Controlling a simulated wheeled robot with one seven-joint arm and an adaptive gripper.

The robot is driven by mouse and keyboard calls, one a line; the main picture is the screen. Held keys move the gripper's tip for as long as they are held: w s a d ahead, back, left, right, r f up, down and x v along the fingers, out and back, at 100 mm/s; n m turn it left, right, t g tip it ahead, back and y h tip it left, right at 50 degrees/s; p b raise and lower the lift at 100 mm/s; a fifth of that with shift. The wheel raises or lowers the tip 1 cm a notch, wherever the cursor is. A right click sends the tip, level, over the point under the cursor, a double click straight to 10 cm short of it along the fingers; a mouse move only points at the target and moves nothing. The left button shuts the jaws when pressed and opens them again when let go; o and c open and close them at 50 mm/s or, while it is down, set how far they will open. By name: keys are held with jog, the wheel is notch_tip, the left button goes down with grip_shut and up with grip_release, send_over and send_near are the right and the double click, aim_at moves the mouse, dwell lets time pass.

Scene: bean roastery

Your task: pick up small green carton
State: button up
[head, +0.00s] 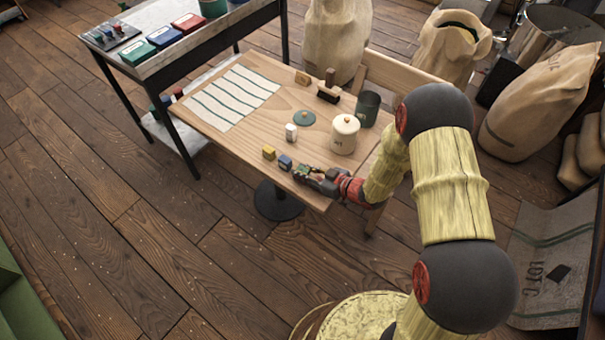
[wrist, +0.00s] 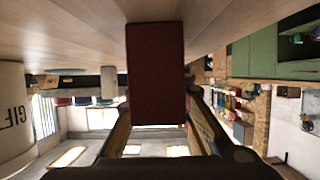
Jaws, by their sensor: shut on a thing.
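I cannot tell whether the carton touches the table.
A blue carton (head: 285,162) and a yellow carton (head: 269,153) stand close left of my gripper. A white carton (head: 291,133), green lid (head: 304,118), cream canister (head: 344,135) and dark can (head: 368,107) stand behind. A striped cloth (head: 234,97) lies flat at the left.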

grip_shut()
jog(key=shift+r+p, duration=0.3)
jog(key=shift+r, duration=0.2)
notch_tip(320, 180, up, 2)
jog(key=shift+w+r+p, duration=0.1)
jog(key=shift+r+p, duration=0.15)
jog(key=shift+p, duration=0.4)
jog(key=r+p+v, duration=0.1)
jog(key=p+v, duration=0.1)
jog(key=v, duration=0.6)
jog(key=w+r+p+v, duration=0.1)
jog(key=r+p+v, duration=0.1)
jog(key=v, duration=0.6)
jog(key=shift+r+p, duration=0.3)
jog(key=shift+p, duration=0.15)
jog(key=shift+r, duration=0.1)
